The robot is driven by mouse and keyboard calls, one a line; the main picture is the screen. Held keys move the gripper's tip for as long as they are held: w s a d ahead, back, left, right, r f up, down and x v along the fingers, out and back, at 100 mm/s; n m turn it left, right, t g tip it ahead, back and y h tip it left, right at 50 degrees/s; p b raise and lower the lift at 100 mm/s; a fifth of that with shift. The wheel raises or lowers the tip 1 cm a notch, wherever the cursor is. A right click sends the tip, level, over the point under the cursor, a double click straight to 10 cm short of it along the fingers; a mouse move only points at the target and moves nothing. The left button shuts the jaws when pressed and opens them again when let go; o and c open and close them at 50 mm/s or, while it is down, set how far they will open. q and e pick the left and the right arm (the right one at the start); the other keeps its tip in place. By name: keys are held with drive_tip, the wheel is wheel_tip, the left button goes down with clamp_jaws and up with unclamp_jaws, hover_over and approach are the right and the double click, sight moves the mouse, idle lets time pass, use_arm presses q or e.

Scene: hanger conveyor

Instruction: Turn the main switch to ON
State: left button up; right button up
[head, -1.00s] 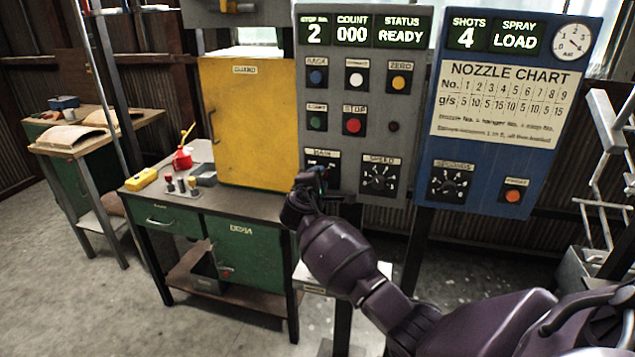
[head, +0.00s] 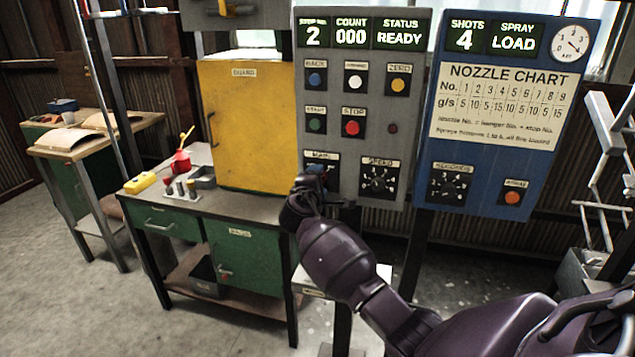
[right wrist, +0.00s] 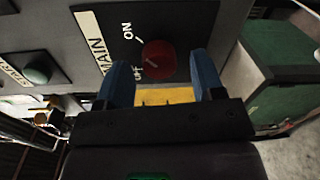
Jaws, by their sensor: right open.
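The main switch is a red round knob (right wrist: 160,57) on a dark plate, with the MAIN label (right wrist: 98,50) beside it and ON and OFF marks. A pale line on the knob's OFF side seems to point towards OFF. In the head view its plate is largely covered by my right gripper (head: 316,180), though the MAIN label (head: 320,156) shows. In the right wrist view my right gripper (right wrist: 163,72) is open, its blue fingers on either side of the knob's lower part. I cannot tell whether they touch it. My left gripper is out of view.
The grey control panel (head: 340,215) also carries several buttons and a speed dial (head: 379,178) right of the switch. A blue spray panel (head: 475,205) stands further right. A yellow guard box (head: 245,125) sits on the green workbench (head: 175,222) to the left.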

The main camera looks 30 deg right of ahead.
drive_tip(key=v, duration=1)
drive_tip(key=shift+s+a, duration=0.25)
drive_tip(key=shift+a, duration=0.05)
